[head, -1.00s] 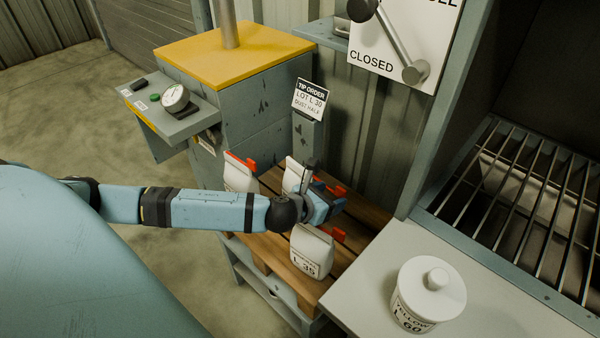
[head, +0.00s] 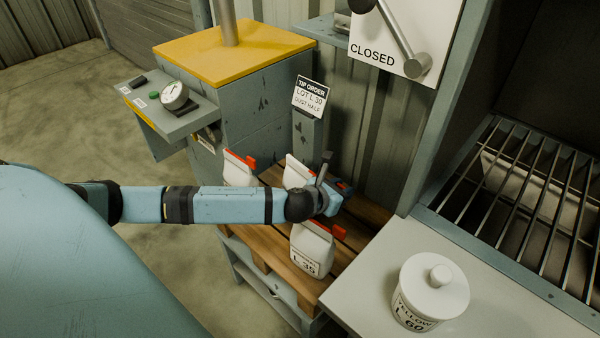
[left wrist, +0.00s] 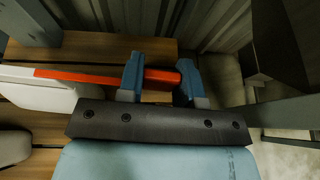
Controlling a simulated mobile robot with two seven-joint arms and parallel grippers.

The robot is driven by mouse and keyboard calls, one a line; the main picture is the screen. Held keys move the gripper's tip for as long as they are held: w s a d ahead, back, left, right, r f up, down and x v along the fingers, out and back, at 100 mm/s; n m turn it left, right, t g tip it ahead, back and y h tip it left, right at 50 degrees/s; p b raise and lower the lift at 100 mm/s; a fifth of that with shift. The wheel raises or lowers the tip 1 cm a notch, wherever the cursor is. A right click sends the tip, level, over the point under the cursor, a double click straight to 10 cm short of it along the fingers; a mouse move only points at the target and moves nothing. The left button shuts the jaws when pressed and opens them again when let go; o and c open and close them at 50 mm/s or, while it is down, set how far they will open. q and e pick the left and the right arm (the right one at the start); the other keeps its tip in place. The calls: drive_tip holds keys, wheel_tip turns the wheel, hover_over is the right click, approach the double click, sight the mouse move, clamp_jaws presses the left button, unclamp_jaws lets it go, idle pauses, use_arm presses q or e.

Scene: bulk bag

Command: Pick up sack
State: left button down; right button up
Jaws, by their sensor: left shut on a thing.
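Three white sacks with red top bars stand on a wooden pallet (head: 275,250). The back middle sack (head: 296,172) is partly covered by my left gripper (head: 341,190). In the left wrist view, the red bar (left wrist: 85,77) of a white sack (left wrist: 40,95) runs between the blue fingers of my left gripper (left wrist: 160,80), which is shut on it. The left sack (head: 238,168) stands beyond my forearm. The front sack (head: 312,250), marked L 35, stands nearer and apart from the gripper. My right gripper is out of view.
A sign (head: 309,97) reads TIP ORDER, LOT L 30, DUST HALF. A grey ledge (head: 365,290) with a lidded white tub (head: 430,292) lies to the right. Beyond it is a barred grate (head: 510,200). A yellow-topped cabinet (head: 235,55) and corrugated wall stand behind the pallet.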

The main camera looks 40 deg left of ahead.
use_arm(q)
drive_tip(key=shift+r, duration=0.15)
drive_tip(key=shift+r, duration=0.45)
wheel_tip(320, 180, up, 19)
drive_tip(key=p, duration=0.5)
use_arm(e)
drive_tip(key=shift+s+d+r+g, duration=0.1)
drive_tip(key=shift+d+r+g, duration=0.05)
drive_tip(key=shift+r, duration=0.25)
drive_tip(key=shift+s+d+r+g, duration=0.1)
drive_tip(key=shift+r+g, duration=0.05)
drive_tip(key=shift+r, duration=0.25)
